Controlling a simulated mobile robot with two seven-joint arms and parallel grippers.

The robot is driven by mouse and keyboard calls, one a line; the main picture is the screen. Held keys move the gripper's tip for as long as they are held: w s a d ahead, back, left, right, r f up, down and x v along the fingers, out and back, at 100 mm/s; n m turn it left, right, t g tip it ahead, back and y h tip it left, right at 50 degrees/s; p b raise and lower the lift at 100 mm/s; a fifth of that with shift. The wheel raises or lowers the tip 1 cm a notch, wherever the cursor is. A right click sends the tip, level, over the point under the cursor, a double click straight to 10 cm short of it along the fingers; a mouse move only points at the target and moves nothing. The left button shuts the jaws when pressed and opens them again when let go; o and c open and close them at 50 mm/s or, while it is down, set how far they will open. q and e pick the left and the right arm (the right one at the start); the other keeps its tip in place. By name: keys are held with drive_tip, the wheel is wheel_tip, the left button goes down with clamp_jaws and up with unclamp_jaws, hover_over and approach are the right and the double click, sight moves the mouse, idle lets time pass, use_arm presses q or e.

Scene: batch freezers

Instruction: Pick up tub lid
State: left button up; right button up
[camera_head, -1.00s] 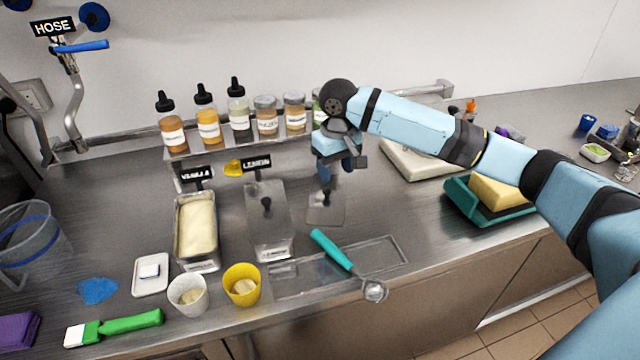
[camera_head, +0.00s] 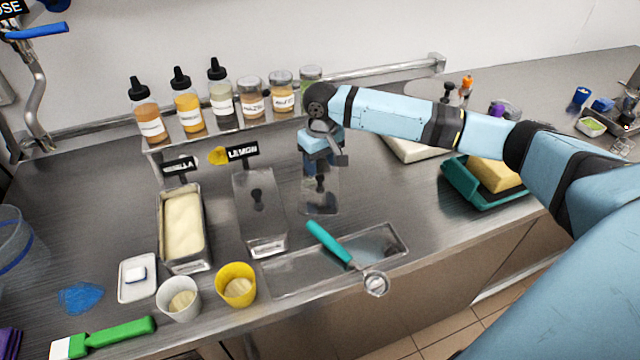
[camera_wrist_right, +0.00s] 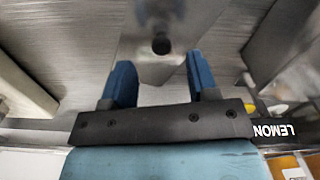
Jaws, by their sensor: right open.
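The loose tub lid (camera_head: 320,204) is a flat grey metal plate with a black knob, lying on the steel counter right of the lemon tub. My right gripper (camera_head: 318,170) is above the lid, pointing down, just behind its knob in the head view. In the right wrist view the lid (camera_wrist_right: 160,22) extends between the open blue fingers (camera_wrist_right: 160,72), with the dark knob (camera_wrist_right: 161,45) near their tips. The fingers hold nothing, and contact with the lid cannot be told. A similar lid (camera_head: 260,208) with a black knob covers the lemon tub (camera_head: 267,245). My left gripper is out of view.
An open vanilla tub (camera_head: 183,225) stands left of the lemon tub. A bottle shelf (camera_head: 220,128) runs behind. A teal-handled scoop (camera_head: 330,243) lies across a shallow steel tray (camera_head: 285,280) in front. A white board (camera_head: 408,150) and a teal tray (camera_head: 462,190) are to the right.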

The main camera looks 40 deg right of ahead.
sight(320, 177)
wheel_tip(320, 177, down, 5)
drive_tip(key=shift+w, duration=0.1)
drive_tip(key=c, duration=1)
drive_tip(key=shift+r, duration=0.1)
